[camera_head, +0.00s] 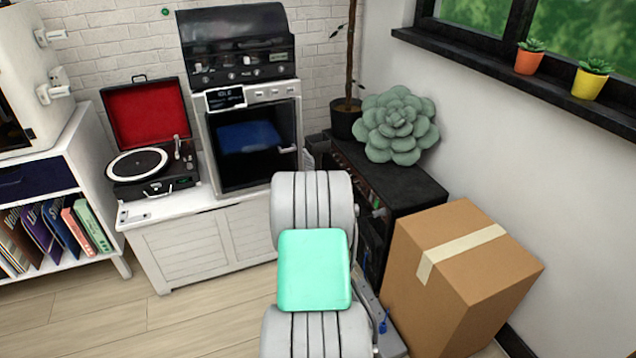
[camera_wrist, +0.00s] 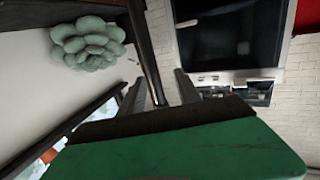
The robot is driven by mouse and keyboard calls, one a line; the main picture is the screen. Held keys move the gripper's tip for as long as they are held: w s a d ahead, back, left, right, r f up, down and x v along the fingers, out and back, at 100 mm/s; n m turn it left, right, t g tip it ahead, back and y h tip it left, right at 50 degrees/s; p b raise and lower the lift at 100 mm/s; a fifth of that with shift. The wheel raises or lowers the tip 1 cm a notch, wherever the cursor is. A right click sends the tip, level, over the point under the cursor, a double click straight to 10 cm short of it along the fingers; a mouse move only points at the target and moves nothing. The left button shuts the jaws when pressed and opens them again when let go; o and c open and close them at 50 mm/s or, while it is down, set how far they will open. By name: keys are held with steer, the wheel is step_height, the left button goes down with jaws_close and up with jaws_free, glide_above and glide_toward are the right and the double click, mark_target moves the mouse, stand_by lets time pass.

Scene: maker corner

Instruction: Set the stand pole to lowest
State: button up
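No stand pole can be made out for certain. In the wrist view a thin dark upright pole (camera_wrist: 150,65) runs up between my fingers; I cannot tell whether it is a stand pole or the potted plant's trunk, nor how near it is. My gripper (camera_wrist: 163,87) shows two grey fingers spread apart, with nothing clearly held between them. In the head view my own arm hides the gripper. A small blue part (camera_head: 383,326) shows low beside my arm; I cannot tell what it belongs to.
A cardboard box (camera_head: 455,280) stands right of my arm. Behind it is a dark cabinet (camera_head: 415,190) with a green succulent (camera_head: 395,125). An oven (camera_head: 250,135) and a record player (camera_head: 150,165) stand on a white cabinet (camera_head: 190,250). Floor is clear at lower left.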

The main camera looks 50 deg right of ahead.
mark_target(318, 167)
steer(key=shift+h, duration=0.3)
steer(key=x, duration=0.5)
steer(key=s+x, duration=0.1)
steer(key=x, duration=0.1)
steer(key=shift+w+d, duration=0.25)
steer(key=shift+d, duration=0.4)
steer(key=shift+c, duration=0.3)
jaws_close()
